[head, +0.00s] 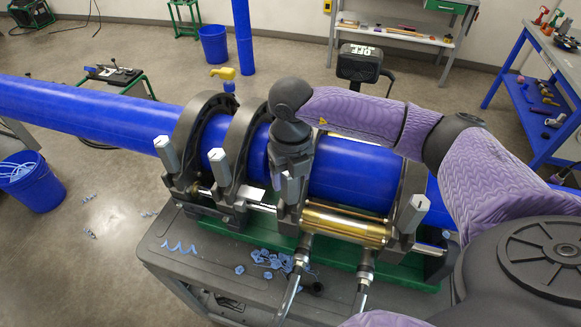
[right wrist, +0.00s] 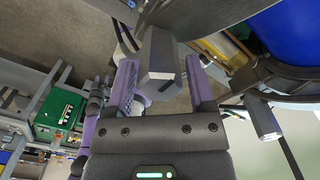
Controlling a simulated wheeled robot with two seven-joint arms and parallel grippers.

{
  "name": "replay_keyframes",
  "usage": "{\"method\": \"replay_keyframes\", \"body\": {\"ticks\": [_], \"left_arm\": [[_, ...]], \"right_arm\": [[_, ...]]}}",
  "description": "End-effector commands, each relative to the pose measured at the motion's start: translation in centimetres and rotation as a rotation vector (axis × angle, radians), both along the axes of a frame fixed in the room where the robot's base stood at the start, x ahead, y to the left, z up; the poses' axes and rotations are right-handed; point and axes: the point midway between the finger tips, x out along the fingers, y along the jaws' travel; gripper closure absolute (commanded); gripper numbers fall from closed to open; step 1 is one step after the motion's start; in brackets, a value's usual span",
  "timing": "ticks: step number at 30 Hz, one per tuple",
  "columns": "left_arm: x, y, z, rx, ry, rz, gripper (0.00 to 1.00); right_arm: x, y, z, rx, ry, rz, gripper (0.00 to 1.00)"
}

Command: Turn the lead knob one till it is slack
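Several grey block-shaped clamp knobs stand along the fusion machine: two at the left clamps, the far-left knob (head: 167,154) and the second knob (head: 220,166), and one at the right clamp, the right knob (head: 412,214). No label shows which is lead knob one. My right gripper (head: 290,182) points down over the middle clamp. In the right wrist view, a grey knob (right wrist: 161,62) lies between the purple fingers of my right gripper (right wrist: 159,75). Narrow gaps seem to show on both sides, so the gripper looks open around it. My left gripper is not in the head view.
A blue pipe (head: 90,108) runs through the clamps above the cart (head: 160,250). Blue shavings (head: 275,262) lie on the cart top. A yellow-handled tool (head: 223,74) and a dark display box (head: 360,63) stand behind. A blue bench (head: 520,100) is at right.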

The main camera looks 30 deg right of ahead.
Motion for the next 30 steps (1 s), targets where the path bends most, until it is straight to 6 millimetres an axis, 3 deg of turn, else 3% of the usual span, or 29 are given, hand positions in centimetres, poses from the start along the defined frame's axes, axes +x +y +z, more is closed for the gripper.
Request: {"method": "replay_keyframes", "body": {"ticks": [1, 4, 13, 23, 30], "left_arm": [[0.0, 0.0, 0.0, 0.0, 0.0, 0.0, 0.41], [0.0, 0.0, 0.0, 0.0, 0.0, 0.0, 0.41], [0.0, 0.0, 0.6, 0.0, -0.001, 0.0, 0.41], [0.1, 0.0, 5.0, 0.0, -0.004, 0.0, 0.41], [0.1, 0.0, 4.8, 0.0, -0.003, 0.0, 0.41]], "right_arm": [[0.0, 0.0, 0.0, 0.0, 0.0, 0.0, 0.18], [0.0, 0.0, 0.0, 0.0, 0.0, -0.001, 0.0], [0.0, 0.0, 0.7, 0.0, 0.0, -0.002, 0.0], [0.0, 0.0, 6.2, 0.0, 0.0, -0.002, 0.0], [0.0, 0.0, 6.0, 0.0, 0.001, -0.002, 0.0]]}}
